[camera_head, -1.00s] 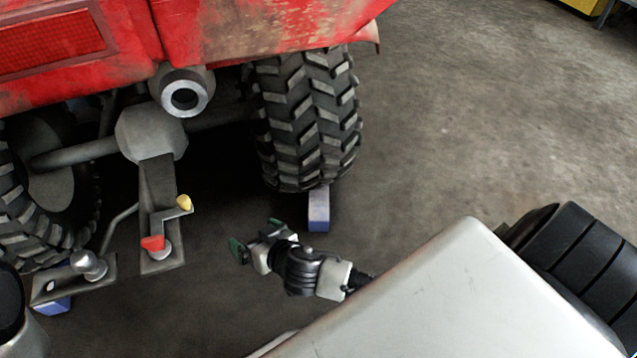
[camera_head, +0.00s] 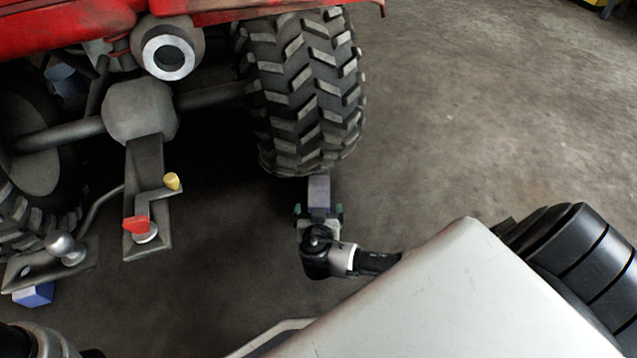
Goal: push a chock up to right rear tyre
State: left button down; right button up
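The right rear tyre (camera_head: 305,95) is black with chunky tread, under the red quad's rear. The gripper partly hides that near end. Part of my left arm shows at the bottom left corner; its gripper is not in view.
A second blue chock (camera_head: 34,294) lies at the left near the left rear tyre (camera_head: 30,215). The tow hitch with red (camera_head: 136,224) and yellow (camera_head: 172,181) knobs juts out left of my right gripper.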

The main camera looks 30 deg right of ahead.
aim_at(319, 194)
jog(key=b+x, duration=0.2)
jog(key=x, duration=0.2)
jog(key=b+x, duration=0.3)
jog(key=x, duration=0.1)
jog(key=shift+w+d+f, duration=0.15)
jog(key=shift+f, duration=0.2)
jog(key=shift+w+d+b, duration=0.35)
jog(key=shift+w+b, duration=0.1)
jog(key=shift+b, duration=0.05)
jog(key=shift+c, duration=0.2)
jog(key=c, duration=1.2)
jog(key=shift+o, duration=0.2)
